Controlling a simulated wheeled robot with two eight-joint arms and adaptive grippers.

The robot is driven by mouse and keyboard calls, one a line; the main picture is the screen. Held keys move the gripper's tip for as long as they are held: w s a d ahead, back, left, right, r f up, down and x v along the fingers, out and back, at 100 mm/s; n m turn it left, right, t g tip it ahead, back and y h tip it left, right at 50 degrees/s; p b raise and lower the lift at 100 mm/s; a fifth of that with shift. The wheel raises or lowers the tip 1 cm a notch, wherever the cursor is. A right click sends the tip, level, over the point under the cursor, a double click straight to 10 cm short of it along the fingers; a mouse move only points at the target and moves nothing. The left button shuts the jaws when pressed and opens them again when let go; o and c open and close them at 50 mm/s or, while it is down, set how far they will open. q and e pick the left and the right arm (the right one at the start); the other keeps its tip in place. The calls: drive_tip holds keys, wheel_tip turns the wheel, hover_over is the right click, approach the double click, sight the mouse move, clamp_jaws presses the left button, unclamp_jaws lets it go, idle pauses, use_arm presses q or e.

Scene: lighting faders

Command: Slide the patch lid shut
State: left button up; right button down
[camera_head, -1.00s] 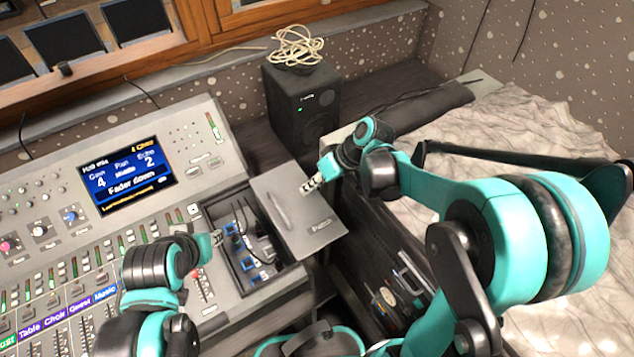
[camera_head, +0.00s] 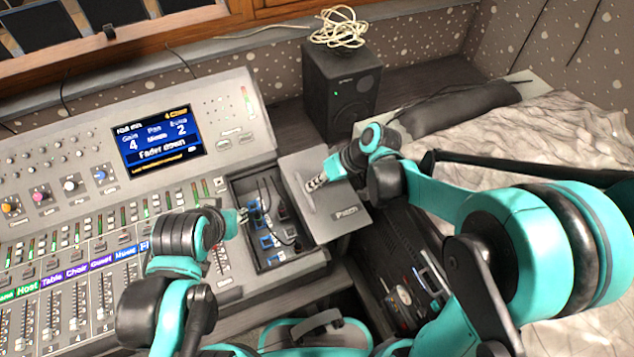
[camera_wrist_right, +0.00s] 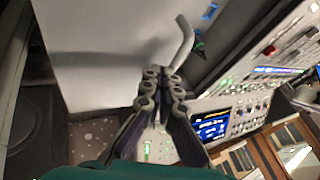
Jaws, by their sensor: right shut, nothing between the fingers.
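The patch lid (camera_head: 345,217) is a flat grey panel at the right end of the console, standing open to the right of the patch bay (camera_head: 262,262), whose blue sockets and dark cables are exposed. A raised bar handle (camera_head: 305,192) runs along the lid; it also shows in the right wrist view (camera_wrist_right: 184,45). My right gripper (camera_head: 314,184) is shut and empty, its fingertips at the handle's right side; I cannot tell whether they touch it. In the wrist view the closed fingers (camera_wrist_right: 162,88) overlap the handle's near end. My left gripper (camera_head: 242,215) is at the bay's left edge, its jaws unclear.
The mixing console (camera_head: 60,170) with its screen (camera_head: 158,142) and faders fills the left. A black speaker (camera_head: 340,90) with a coiled cable (camera_head: 340,28) stands behind the lid. A dark open compartment with small items (camera_head: 405,295) lies below and right of the lid.

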drive_tip(key=s+a, duration=0.3)
drive_tip(key=a, duration=0.4)
drive_tip(key=s+a, duration=0.3)
drive_tip(key=a, duration=0.4)
drive_tip(key=shift+a, duration=0.25)
drive_tip(key=v, duration=1.2)
drive_tip(key=s+d+f+m+t+h, duration=0.1)
drive_tip(key=s+d+m+t+h, duration=0.1)
drive_tip(key=d, duration=1)
drive_tip(key=s+d+f+m+t+h, duration=0.1)
drive_tip(key=s+d+m+t+h, duration=0.1)
drive_tip(key=d, duration=1.1)
drive_tip(key=m+t+h, duration=0.1)
drive_tip(key=h, duration=0.1)
drive_tip(key=shift+s+m+h, duration=0.3)
drive_tip(key=shift+s, duration=0.05)
